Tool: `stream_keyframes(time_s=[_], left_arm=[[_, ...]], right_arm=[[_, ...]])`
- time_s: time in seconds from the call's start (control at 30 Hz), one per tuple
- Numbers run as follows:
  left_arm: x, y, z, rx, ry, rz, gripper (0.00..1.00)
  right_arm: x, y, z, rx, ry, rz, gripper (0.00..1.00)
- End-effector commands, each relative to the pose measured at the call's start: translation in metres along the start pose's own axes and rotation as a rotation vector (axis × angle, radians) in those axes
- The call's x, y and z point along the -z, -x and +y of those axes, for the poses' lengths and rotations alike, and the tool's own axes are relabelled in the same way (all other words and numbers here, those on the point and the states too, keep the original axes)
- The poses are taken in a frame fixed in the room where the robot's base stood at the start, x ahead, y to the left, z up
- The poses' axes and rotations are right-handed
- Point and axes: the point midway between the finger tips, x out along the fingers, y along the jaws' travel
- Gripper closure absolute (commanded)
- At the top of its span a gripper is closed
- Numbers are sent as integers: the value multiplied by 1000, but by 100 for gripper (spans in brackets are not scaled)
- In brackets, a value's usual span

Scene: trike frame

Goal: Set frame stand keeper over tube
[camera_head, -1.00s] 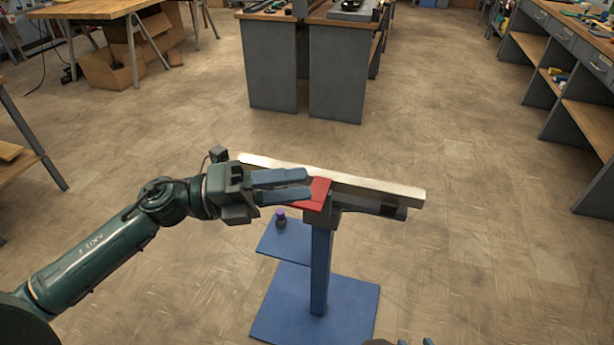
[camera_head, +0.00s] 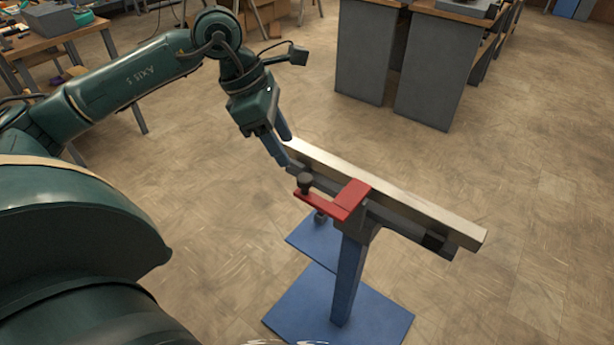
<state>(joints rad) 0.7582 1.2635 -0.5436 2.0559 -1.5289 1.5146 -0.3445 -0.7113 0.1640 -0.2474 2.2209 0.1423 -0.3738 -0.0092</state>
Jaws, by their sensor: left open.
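The red keeper (camera_head: 346,203) sits on the head of the blue stand (camera_head: 347,280). A dark knob (camera_head: 304,183) stands at the keeper's left end. The pale metal tube (camera_head: 400,200) lies along the far side of the stand head, and its top edge runs on unbroken behind the keeper. The keeper looks to be beside the tube, not across it. My left gripper (camera_head: 286,150) is open, fingers pointing down, near the tube's left end and behind the knob. I cannot tell if a finger touches the tube. My right gripper is not in view.
Grey workbenches (camera_head: 425,85) stand at the back, and a cluttered wooden table (camera_head: 50,38) at the back left. The floor right of the stand is clear.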

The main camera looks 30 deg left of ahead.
Motion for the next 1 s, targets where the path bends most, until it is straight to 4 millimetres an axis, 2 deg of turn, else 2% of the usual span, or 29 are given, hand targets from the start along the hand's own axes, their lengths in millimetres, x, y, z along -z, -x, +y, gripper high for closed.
stream_keyframes(time_s=[0.03,0.2,0.43,0.6,0.87,1.0], left_arm=[[0,-13,-1,6,1,0,50],[-1,-50,-2,6,0,-3,50],[-1,-85,-1,4,1,-5,50],[-1,-96,-1,3,1,-4,50],[-1,-97,-1,2,1,-4,50],[-1,-97,-1,2,1,-4,59]], right_arm=[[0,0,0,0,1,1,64],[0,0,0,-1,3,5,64],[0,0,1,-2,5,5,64],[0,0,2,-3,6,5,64],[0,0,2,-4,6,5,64],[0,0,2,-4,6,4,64]])
